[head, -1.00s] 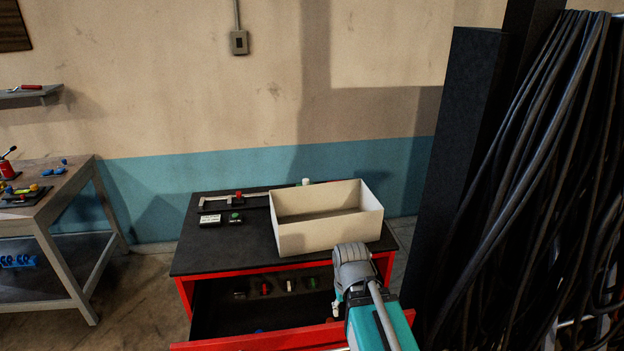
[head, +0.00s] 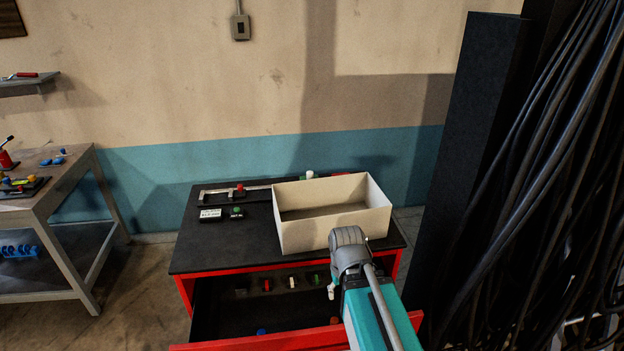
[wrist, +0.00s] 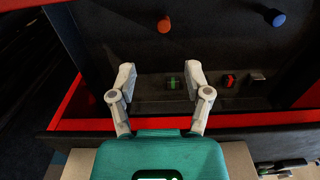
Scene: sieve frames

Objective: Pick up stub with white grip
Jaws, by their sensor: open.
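In the head view, a stub with a white grip (head: 291,282) stands in the open drawer's back row, between a red-gripped stub (head: 266,284) and a green-gripped one (head: 315,279). My gripper (wrist: 160,68) is open and empty. In the head view a pale finger shows over the drawer, right of the white grip. In the wrist view, the green grip (wrist: 172,83) shows between the fingers and the red grip (wrist: 229,80) lies right of them. The white grip does not show there; the right finger seems to cover its place.
The red drawer (head: 300,340) also holds a blue piece (head: 261,332) and an orange-red piece (head: 335,321) near its front. A white box (head: 335,234) stands on the cabinet top, behind my arm. Another white-topped piece (head: 309,174) is behind the box. Dark cables hang at right.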

